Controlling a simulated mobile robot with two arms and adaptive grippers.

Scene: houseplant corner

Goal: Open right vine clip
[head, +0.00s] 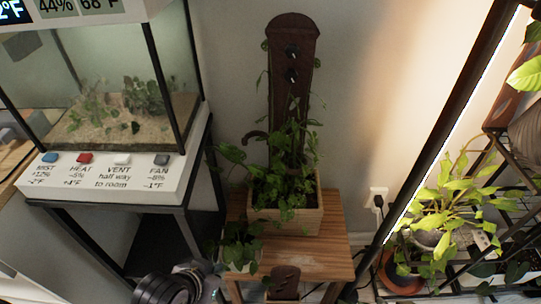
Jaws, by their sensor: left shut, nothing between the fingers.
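A dark brown wooden plank (291,100) stands upright behind a leafy vine (285,185) in a light wooden planter (300,222). Two small dark fittings, an upper one (291,51) and a lower one (292,75), sit on the plank's upper part, one above the other. They may be vine clips; I cannot tell which is the right one or whether either is open. My left gripper (205,276) is at the bottom edge, partly cut off, shut and empty, well below and left of the plank. My right gripper is not in view.
The planter stands on a wooden table (325,255). A small potted plant (240,250) and a brown slatted piece (284,280) are at its front. A terrarium (115,100) on a stand with buttons is at left. A dark post and plant shelf (490,130) are at right.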

